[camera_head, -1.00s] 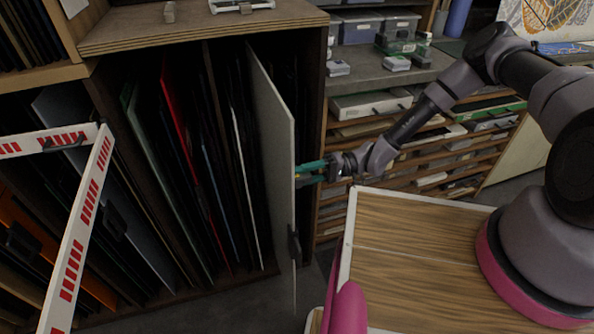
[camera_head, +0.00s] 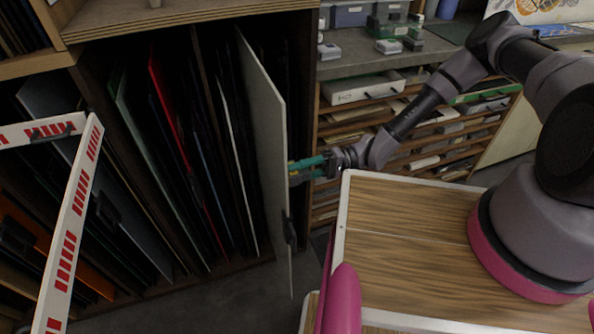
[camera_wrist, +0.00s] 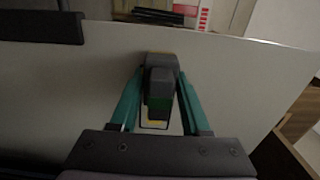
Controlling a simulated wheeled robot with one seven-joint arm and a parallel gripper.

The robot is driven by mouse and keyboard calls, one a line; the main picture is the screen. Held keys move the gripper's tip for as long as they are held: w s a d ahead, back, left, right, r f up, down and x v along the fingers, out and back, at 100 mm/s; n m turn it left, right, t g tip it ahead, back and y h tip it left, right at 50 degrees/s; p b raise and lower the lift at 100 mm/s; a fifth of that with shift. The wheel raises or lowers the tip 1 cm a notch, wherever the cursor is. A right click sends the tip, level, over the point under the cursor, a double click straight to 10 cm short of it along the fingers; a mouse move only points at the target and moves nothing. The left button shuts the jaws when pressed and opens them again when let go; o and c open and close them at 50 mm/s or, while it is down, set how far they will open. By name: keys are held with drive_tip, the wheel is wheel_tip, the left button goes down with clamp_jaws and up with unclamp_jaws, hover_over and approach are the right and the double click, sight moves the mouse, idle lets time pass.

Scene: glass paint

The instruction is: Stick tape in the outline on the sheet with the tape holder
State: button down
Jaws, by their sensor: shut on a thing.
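The sheet (camera_head: 262,125) is a large pale grey panel, standing upright and jutting out of the rack in the head view. It also fills much of the wrist view (camera_wrist: 70,95). My gripper (camera_head: 298,168) is at its right face; from the head view I cannot tell if it touches. In the wrist view its teal fingers (camera_wrist: 160,85) are shut on the tape holder (camera_wrist: 162,78), a dark grey block with a green part.
More upright sheets fill the rack to the left. A red-and-white barrier (camera_head: 72,230) stands at the left. A shelf unit (camera_head: 345,92) is behind my gripper. A wood-patterned surface (camera_head: 410,230) lies at the right.

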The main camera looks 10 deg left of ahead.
sight(308, 169)
drive_tip(key=shift+v, duration=2.95)
drive_tip(key=shift+w, duration=0.1)
drive_tip(key=shift+v, duration=1.4)
